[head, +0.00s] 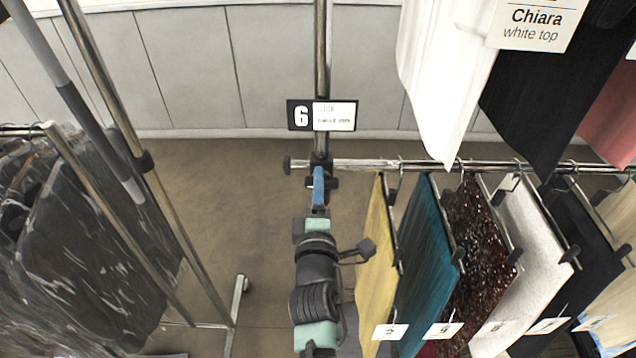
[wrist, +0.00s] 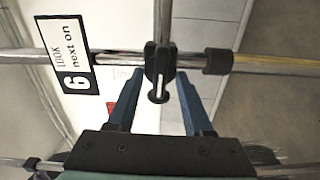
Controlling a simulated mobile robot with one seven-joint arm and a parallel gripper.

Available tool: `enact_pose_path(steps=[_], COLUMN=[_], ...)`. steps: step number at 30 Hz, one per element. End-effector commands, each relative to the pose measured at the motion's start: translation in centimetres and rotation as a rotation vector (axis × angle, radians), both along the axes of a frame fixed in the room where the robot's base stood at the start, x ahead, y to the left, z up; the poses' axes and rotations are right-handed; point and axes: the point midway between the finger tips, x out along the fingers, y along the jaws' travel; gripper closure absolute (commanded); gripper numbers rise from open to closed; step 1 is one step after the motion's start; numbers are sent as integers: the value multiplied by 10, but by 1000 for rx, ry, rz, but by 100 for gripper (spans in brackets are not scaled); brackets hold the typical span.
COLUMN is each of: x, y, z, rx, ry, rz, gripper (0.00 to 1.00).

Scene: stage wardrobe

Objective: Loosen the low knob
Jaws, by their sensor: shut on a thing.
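The low knob (wrist: 158,97) is a small dark part on the black clamp (wrist: 160,62) where the chrome upright meets the horizontal rail. In the wrist view the blue fingers of my gripper (wrist: 160,76) reach up on both sides of it, shut on it at the fingertips. In the head view my gripper (head: 318,178) comes up from below to the same clamp (head: 320,162) and hides most of the knob. A black sign with a white 6 (head: 299,115) is fixed to the upright just above the clamp.
Garments hang close to the right of my arm, nearest a yellow one (head: 377,265) and a teal one (head: 425,260). A white top (head: 435,75) hangs above. A rack with plastic-covered dark clothes (head: 85,240) stands left. Open floor (head: 225,215) lies between.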

Motion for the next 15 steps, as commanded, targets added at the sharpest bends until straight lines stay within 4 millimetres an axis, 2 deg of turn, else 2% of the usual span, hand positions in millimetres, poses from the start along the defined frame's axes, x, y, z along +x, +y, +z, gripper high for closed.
enact_pose_path(steps=[15], x=[0], y=[0], z=[-1], rx=[-68], ry=[0], rz=[1], gripper=[100])
